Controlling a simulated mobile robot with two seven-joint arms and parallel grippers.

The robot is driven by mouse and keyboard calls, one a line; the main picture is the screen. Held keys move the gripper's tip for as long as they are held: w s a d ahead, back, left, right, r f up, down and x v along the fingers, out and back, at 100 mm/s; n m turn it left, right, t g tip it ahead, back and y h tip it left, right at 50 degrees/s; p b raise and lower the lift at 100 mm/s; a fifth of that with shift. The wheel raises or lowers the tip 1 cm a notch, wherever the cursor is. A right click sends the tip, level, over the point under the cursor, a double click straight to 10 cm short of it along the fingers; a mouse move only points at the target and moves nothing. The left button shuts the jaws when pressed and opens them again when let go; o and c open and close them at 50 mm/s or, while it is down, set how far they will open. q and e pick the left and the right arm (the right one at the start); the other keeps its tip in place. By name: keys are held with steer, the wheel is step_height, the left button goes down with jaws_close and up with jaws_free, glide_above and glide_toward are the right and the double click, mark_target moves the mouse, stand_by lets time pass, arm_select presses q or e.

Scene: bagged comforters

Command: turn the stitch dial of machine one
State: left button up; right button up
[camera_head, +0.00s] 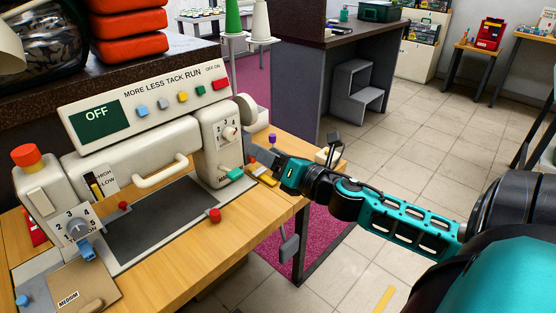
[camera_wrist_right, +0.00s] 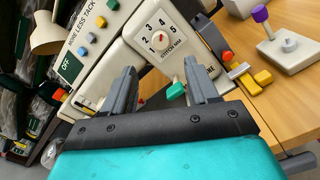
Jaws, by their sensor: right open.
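The cream machine (camera_head: 140,150) stands on a wooden table with a green screen reading OFF (camera_head: 97,115). A small dial with a red pointer (camera_head: 230,132) and numbers around it is on its right end; it also shows in the right wrist view (camera_wrist_right: 160,41). Another numbered dial with a grey knob (camera_head: 78,227) is at the machine's left front. My right gripper (camera_wrist_right: 157,82) is open and empty, its fingers apart from the right-hand dial, which lies beyond the fingertips. In the head view it is at the machine's right end. My left gripper does not show.
A green tab (camera_wrist_right: 176,91) sits below the right-hand dial, close to the right fingertip in the wrist view. A purple-topped lever (camera_wrist_right: 262,20) stands on a base to the right. A handle (camera_head: 161,173) and red knob (camera_head: 214,215) are by the dark plate (camera_head: 160,222).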

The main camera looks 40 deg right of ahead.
steer(key=shift+s+d, duration=0.1)
steer(key=shift+s, duration=1.1)
steer(key=s+a+f+m+g, duration=0.2)
steer(key=s+a+f+m, duration=0.2)
steer(key=m, duration=0.5)
steer(key=s+a+f+m+g+p, duration=0.1)
steer(key=s+a+f+m, duration=0.3)
steer(key=a+f+m, duration=0.4)
steer(key=s+a+f+m+g+y+p, duration=0.1)
steer(key=s+a+f+m+g, duration=0.3)
steer(key=f+m, duration=0.6)
steer(key=a, duration=0.2)
steer(key=shift+s+a+f, duration=0.15)
steer(key=shift+s+a, duration=0.1)
steer(key=shift+a, duration=0.05)
